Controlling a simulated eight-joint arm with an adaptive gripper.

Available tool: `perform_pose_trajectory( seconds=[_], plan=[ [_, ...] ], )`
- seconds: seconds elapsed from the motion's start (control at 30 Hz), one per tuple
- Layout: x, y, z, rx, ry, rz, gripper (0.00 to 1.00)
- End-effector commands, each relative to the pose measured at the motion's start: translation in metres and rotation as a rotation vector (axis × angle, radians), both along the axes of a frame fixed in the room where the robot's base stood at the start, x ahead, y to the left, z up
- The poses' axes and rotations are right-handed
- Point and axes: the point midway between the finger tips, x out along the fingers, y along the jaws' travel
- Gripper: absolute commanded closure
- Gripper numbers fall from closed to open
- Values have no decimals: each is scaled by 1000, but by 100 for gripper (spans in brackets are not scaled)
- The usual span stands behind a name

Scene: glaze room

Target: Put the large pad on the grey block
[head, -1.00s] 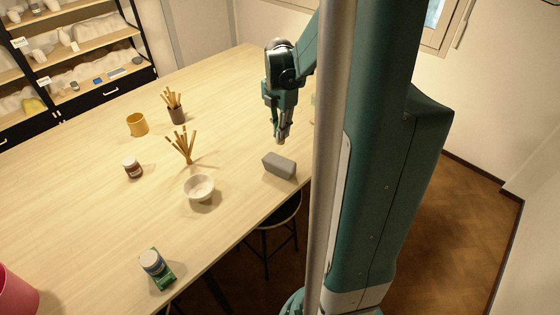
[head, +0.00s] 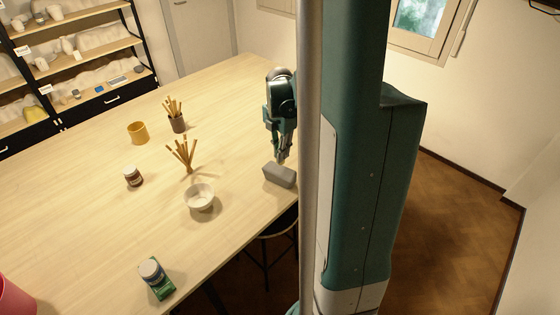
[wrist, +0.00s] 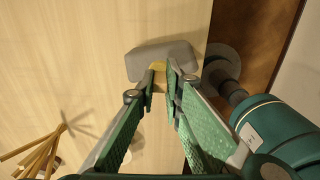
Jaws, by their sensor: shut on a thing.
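The grey block (head: 279,176) lies on the table near its right edge. It also shows in the wrist view (wrist: 150,60), just beyond my fingertips. My gripper (head: 281,159) points down at the block from just above it. In the wrist view its green-padded fingers (wrist: 160,82) are closed on a small yellow-tan piece, which I take as the large pad (wrist: 159,72). The pad overlaps the block's near side in that view. I cannot tell whether it touches the block. In the head view the pad is too small to make out.
A white bowl (head: 199,197), a bundle of sticks (head: 184,154), a brown jar (head: 132,177) and a yellow mug (head: 138,133) stand left of the block. A pot of sticks (head: 176,115) is farther back. A lidded jar (head: 151,270) and green item are near the front.

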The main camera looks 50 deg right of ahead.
Motion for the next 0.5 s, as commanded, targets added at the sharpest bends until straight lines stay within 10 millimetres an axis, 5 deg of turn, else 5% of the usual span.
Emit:
perform_pose_trajectory(
  seconds=[0.5],
  plan=[
    [0, 0, -9, 0, 0, 0, 98]
  ],
)
